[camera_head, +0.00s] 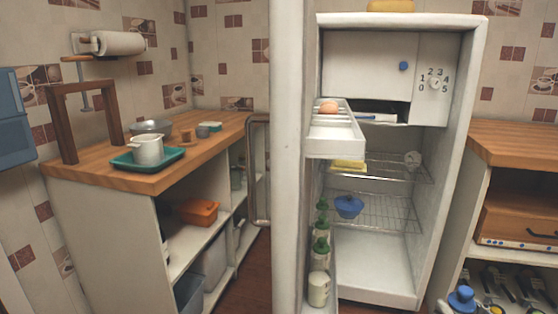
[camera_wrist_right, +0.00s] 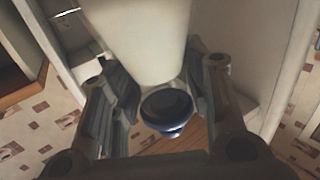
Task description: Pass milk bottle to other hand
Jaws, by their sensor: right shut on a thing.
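In the right wrist view, my right gripper (camera_wrist_right: 160,82) has its two dark fingers on either side of the milk bottle, which has a white body (camera_wrist_right: 150,40) and a dark blue end (camera_wrist_right: 168,108). The gripper is shut on it. What looks like the bottle's blue cap (camera_head: 461,298) shows at the lower right edge of the head view, in front of the low shelf. The rest of the bottle is mostly cut off there. My left gripper is in neither view.
The fridge (camera_head: 395,275) stands open, with green bottles (camera_head: 321,250) and a cream jar (camera_head: 319,290) in its door. A blue lidded bowl (camera_head: 348,207) sits on a rack. A counter (camera_head: 215,140) at left holds a white pot (camera_head: 148,150) on a green tray (camera_head: 125,158).

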